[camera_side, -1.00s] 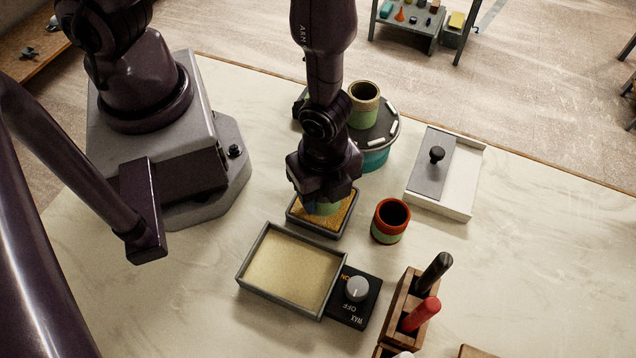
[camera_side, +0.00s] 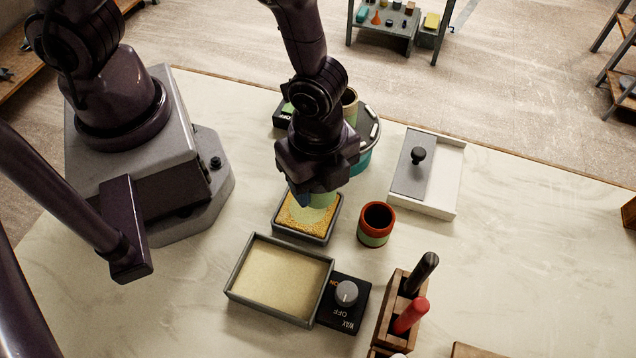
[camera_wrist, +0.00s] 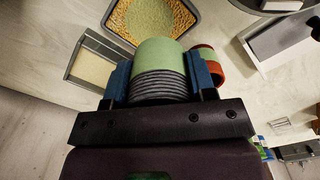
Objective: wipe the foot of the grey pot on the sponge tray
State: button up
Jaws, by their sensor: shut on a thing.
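My gripper (camera_wrist: 161,80) is shut on the grey pot (camera_wrist: 160,88), whose ribbed grey wall shows between the blue finger pads. The end of the pot away from the gripper is light green. In the side view my gripper (camera_side: 318,185) is over the sponge tray (camera_side: 276,228), a small dark tray with a yellow sponge. A light green patch (camera_wrist: 150,20) lies on the sponge in the wrist view. The pot's foot overlaps the patch in the picture; it looks just above the sponge, but I cannot tell the exact gap.
A wax tray (camera_side: 231,288) with a dial box (camera_side: 346,296) stands in front. A red and green pot (camera_side: 376,224) is right of the sponge tray. A lidded white box (camera_side: 436,190), a tool rack (camera_side: 388,318) and a turntable (camera_side: 362,160) with a tan-rimmed pot stand around.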

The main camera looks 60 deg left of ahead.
jog(key=shift+r, duration=1.6)
